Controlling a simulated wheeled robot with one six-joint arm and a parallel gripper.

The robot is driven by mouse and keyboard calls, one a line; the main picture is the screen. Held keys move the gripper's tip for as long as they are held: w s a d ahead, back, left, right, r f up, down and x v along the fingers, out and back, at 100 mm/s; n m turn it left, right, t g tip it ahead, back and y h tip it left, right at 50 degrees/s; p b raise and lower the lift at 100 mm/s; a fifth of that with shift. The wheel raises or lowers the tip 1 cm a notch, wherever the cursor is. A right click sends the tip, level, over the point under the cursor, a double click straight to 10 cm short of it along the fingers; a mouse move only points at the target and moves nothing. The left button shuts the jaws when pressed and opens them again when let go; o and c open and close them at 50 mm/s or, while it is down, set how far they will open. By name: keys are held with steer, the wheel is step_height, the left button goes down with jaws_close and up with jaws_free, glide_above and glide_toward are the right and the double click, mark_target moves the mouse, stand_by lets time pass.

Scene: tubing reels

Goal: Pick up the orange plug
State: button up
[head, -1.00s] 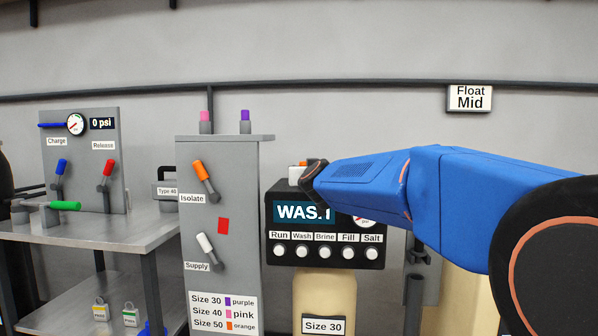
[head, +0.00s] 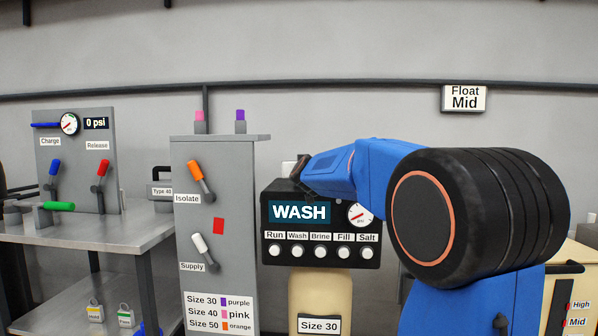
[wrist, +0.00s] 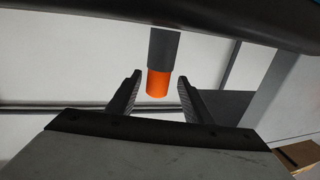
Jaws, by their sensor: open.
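The orange plug (wrist: 158,84) shows in the wrist view as a short orange cylinder on a dark grey cylindrical part (wrist: 164,45). My gripper (wrist: 160,77) is open, with one finger on each side of the plug's orange end. In the head view my arm's far end (head: 302,170) is above the top of the black WASH control box (head: 270,215). The plug and the fingers are hidden there.
A grey panel (head: 215,290) with an orange-handled Isolate lever (head: 196,170) stands left of the box. A pink plug (head: 200,115) and a purple plug (head: 240,115) stand on its top. A metal bench (head: 120,235) is further left.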

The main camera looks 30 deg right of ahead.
steer(key=shift+x, duration=2.05)
steer(key=shift+d+r, duration=0.1)
steer(key=shift+d, duration=0.05)
steer(key=c, duration=1.1)
steer(key=shift+r, duration=0.1)
steer(key=shift+r, duration=3.4)
steer(key=v, duration=1.8)
